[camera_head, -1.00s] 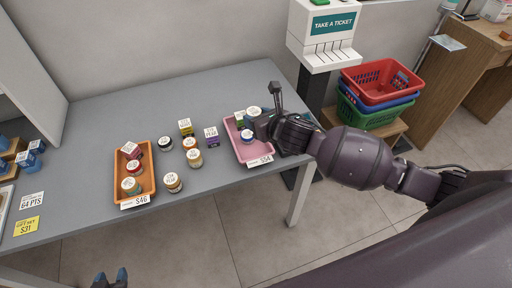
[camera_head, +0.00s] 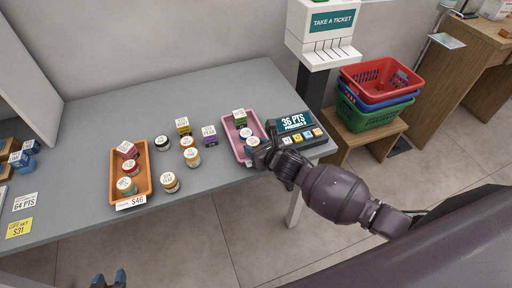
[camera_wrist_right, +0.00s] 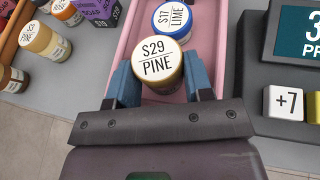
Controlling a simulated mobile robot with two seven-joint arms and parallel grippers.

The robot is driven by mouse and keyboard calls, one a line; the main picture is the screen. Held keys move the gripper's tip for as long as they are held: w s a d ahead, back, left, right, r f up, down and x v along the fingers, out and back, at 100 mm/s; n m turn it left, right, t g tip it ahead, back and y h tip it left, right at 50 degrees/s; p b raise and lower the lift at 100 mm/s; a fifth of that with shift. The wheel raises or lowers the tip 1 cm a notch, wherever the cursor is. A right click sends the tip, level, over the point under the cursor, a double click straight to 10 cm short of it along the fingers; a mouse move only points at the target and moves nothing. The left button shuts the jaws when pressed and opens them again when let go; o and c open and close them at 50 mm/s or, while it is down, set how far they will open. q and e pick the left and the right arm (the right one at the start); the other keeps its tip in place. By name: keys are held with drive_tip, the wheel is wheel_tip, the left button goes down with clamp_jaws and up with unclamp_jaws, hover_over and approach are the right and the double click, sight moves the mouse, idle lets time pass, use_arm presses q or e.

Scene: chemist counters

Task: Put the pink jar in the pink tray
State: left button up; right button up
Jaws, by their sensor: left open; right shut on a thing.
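The pink tray (camera_head: 229,134) stands at the table's right end. My right gripper (camera_head: 259,150) is at its near end, shut on a jar with a gold-brown rim and a white label reading "PINE" (camera_wrist_right: 158,70). In the right wrist view the jar is between the two blue fingers, over the tray's near part; I cannot tell if it touches the floor. A blue-lidded jar labelled "LIME" (camera_wrist_right: 172,19) is just beyond it in the tray. A green box (camera_head: 240,117) is at the tray's far end. No jar looks clearly pink. My left gripper (camera_head: 108,279) is open and empty at the bottom edge.
A dark points display (camera_head: 295,122) stands right of the tray. An orange tray (camera_head: 146,162) holds a red box and jars. The back of the table is clear.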

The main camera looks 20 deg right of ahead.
drive_tip(key=shift+f, duration=0.1)
drive_tip(key=shift+s+f, duration=0.1)
drive_tip(key=shift+f, duration=0.1)
